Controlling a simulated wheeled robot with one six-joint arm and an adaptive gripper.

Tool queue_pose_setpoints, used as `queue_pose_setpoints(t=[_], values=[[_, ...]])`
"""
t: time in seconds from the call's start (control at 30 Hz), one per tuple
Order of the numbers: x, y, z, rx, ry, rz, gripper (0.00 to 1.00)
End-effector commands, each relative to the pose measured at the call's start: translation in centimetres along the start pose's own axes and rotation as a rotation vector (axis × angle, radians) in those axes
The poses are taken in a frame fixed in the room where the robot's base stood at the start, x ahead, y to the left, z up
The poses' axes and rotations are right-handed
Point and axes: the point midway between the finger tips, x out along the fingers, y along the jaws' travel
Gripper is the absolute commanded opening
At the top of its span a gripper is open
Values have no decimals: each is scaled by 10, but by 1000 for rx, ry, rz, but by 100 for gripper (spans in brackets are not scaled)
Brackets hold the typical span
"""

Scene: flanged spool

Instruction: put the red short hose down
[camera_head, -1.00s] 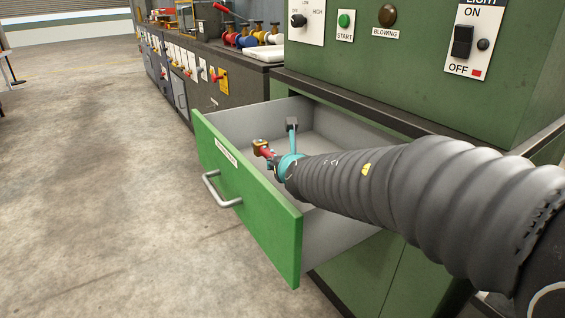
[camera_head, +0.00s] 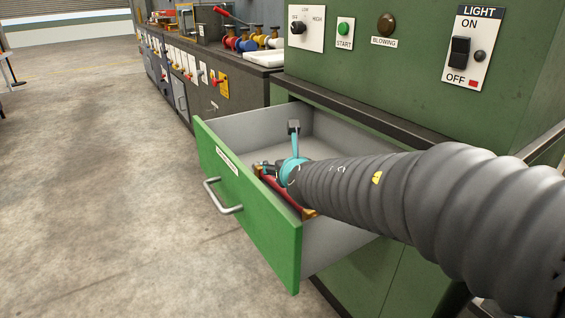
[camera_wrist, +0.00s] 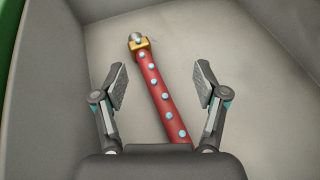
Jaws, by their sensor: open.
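The red short hose (camera_wrist: 163,98) lies in the open drawer, between my open fingers in the wrist view. It has pale blue dots and a brass-coloured end fitting (camera_wrist: 139,43) with a grey tip. Its near end is hidden by my gripper body. My gripper (camera_wrist: 160,82) is open, with a gap between each finger pad and the hose. In the head view the red hose (camera_head: 283,192) shows along the inside of the drawer's green front, partly covered by my arm.
The drawer (camera_head: 245,205) has a green front, a metal handle (camera_head: 222,196) and grey walls close around my gripper. Above it is a green cabinet with a switch panel (camera_head: 469,47). Bare drawer floor shows beside the hose.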

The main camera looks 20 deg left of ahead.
Motion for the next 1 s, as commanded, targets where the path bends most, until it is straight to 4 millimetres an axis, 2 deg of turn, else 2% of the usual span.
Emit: queue_pose_setpoints(t=[0.03, 0.3, 0.5, 0.7, 1.0], values=[[-12, 0, 1, -1, -3, 1, 72], [-63, 0, 3, 0, -3, 1, 72], [-90, 0, 2, 0, -2, 1, 72], [-100, 0, 0, -1, -1, 0, 72], [-100, 0, -1, 0, 0, 0, 72]])
